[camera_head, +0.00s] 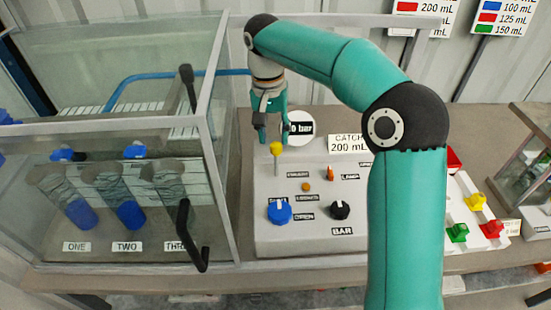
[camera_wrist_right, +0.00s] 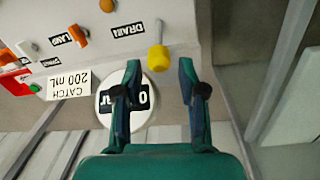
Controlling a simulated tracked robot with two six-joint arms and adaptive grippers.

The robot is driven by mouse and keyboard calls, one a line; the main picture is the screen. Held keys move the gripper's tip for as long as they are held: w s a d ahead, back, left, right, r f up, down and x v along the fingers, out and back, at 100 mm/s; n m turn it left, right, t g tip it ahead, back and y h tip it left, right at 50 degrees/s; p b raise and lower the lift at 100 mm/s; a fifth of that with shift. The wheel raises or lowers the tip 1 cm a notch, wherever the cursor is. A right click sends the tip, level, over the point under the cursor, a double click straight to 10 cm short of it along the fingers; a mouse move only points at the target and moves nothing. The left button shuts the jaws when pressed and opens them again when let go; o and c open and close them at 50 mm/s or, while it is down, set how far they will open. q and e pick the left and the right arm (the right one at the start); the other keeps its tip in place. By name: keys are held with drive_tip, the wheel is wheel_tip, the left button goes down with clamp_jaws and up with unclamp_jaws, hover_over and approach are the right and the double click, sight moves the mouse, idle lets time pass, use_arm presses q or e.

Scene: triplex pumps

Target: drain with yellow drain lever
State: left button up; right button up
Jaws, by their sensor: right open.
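The yellow drain lever (camera_head: 276,149) stands upright on the grey control panel (camera_head: 260,240), a yellow knob on a thin pale stem. My right gripper (camera_head: 270,138) points down just above and behind the knob. In the right wrist view the lever's knob (camera_wrist_right: 158,58) appears between the tips of my open right gripper (camera_wrist_right: 159,66), with a gap on each side. I cannot tell whether the knob is inside the finger depth. A DRAIN label (camera_wrist_right: 128,30) lies beside the lever. My left gripper is not in view.
A round gauge reading 0 bar (camera_head: 301,127) and a CATCH 200 mL sign (camera_head: 346,143) stand behind the panel. A blue knob (camera_head: 279,211), a black knob (camera_head: 340,210) and an orange switch (camera_head: 330,173) sit on it. A glass cabinet (camera_head: 120,250) with cylinders stands left.

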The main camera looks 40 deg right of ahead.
sight(276, 151)
drive_tip(key=f, duration=0.8)
drive_tip(key=shift+s+d, duration=0.2)
drive_tip(key=shift+s, duration=0.1)
clamp_jaws()
